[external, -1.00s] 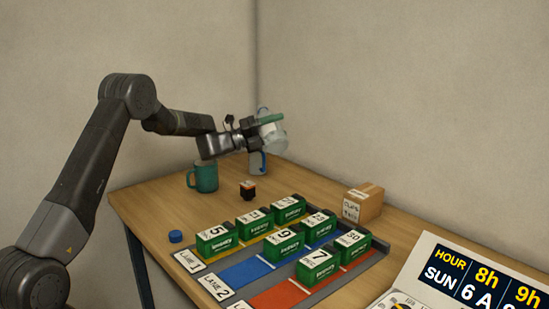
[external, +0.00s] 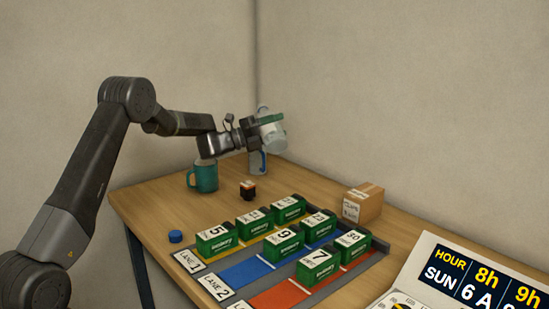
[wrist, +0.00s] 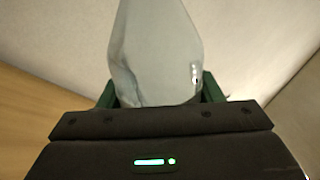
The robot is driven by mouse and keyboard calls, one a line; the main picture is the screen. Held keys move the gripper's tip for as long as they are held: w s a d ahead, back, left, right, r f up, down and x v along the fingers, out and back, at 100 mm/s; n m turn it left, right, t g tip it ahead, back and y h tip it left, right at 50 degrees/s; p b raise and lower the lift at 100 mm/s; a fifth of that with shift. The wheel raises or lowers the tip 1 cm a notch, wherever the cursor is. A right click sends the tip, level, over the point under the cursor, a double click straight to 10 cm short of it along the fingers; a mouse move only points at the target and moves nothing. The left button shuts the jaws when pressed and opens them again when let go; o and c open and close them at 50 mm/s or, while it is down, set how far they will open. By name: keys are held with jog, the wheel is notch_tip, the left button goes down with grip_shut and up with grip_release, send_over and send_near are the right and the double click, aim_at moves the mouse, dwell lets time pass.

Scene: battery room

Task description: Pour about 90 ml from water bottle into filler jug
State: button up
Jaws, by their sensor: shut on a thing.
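My gripper (external: 262,132) is shut on the water bottle (external: 273,136), a clear, pale bottle held above the back of the table. The bottle is tilted. In the wrist view, the bottle (wrist: 157,55) stands between the green fingers of my gripper (wrist: 158,92). I cannot tell whether water is flowing or how full the jug is.
A blue cap (external: 175,236) lies near the left edge. Several green batteries (external: 284,243) sit in coloured lanes. A cardboard box (external: 362,203) stands at right.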

jog(key=shift+w+a+f+m+g+b, duration=0.15)
jog(key=shift+w+m+b, duration=0.35)
jog(key=shift+b, duration=0.55)
jog(key=shift+w+a+f+m+g+b, duration=0.15)
jog(key=shift+f+m+g+b, duration=0.1)
jog(key=shift+m+b, duration=0.65)
jog(key=w+f+m+b, duration=0.1)
jog(key=b, duration=0.2)
jog(key=shift+w+a+m+g+b, duration=0.15)
jog(key=shift+m+g+b, duration=0.2)
jog(key=shift+m+g, duration=0.05)
jog(key=shift+w+a+f+m+y+b, duration=0.1)
jog(key=shift+w+f+m+y+b, duration=0.2)
jog(key=shift+b, duration=0.35)
jog(key=shift+w+a+f+m+b, duration=0.1)
jog(key=shift+f+m+b, duration=0.15)
jog(key=shift+m+b, duration=0.3)
jog(key=m+b, duration=0.2)
jog(key=shift+s+g+b, duration=0.15)
jog(key=shift+g+b, duration=0.15)
jog(key=shift+g, duration=0.1)
jog(key=shift+w+a+r+m+g+y+b, duration=0.15)
jog(key=shift+m+y+b, duration=0.1)
jog(key=shift+m+b, duration=0.6)
jog(key=shift+w+d+f+m+g+y+b, duration=0.1)
jog(key=shift+m+y+b, duration=0.3)
jog(key=shift+m, duration=0.65)
jog(key=shift+w+a+r+m+g+y+b, duration=0.1)
jog(key=shift+m+g+y+b, duration=0.05)
jog(key=shift+m+b, duration=0.75)
